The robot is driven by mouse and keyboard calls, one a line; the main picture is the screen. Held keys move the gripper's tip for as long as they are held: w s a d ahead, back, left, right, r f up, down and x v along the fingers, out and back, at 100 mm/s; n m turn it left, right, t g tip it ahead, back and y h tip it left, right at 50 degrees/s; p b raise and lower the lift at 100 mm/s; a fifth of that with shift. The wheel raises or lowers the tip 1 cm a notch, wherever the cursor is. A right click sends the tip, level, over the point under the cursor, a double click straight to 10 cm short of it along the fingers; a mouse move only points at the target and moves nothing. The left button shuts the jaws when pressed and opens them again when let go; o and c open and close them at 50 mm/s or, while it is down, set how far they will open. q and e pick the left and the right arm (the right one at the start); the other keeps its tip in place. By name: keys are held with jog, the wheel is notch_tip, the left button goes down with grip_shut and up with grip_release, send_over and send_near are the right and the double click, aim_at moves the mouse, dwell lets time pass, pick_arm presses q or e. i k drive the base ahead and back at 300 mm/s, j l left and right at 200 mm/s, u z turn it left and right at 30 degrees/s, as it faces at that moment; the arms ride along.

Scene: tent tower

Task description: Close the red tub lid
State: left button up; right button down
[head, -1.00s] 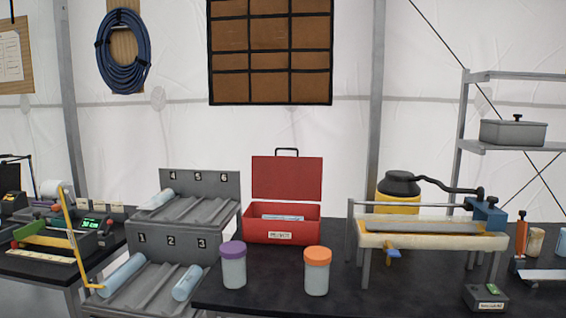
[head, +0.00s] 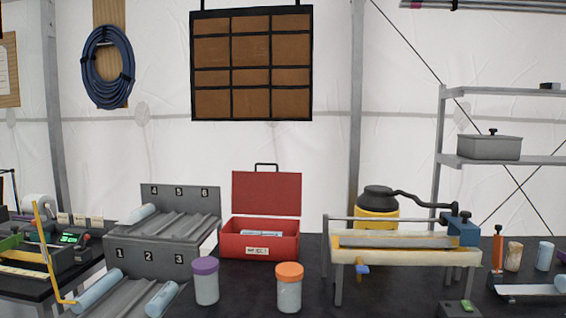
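The red tub (head: 259,241) stands on the black table, left of the middle of the head view. Its red lid (head: 266,193) is open and stands upright at the tub's back edge, with a dark handle on top. Light blue pieces (head: 262,233) lie inside the tub, and a white label is on its front. Neither of my grippers shows in the head view.
A purple-capped jar (head: 206,281) and an orange-capped jar (head: 289,287) stand in front of the tub. Grey numbered racks (head: 150,262) holding light blue cylinders are to its left. A cream trough (head: 400,258) on legs stands to its right.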

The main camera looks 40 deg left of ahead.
aim_at(277, 193)
jog(key=l+u, duration=0.1)
jog(key=u, duration=0.4)
jog(key=l+u, duration=0.1)
jog(key=u, duration=0.35)
jog(key=l+u, duration=0.1)
jog(key=u, duration=0.4)
jog(key=i, duration=0.05)
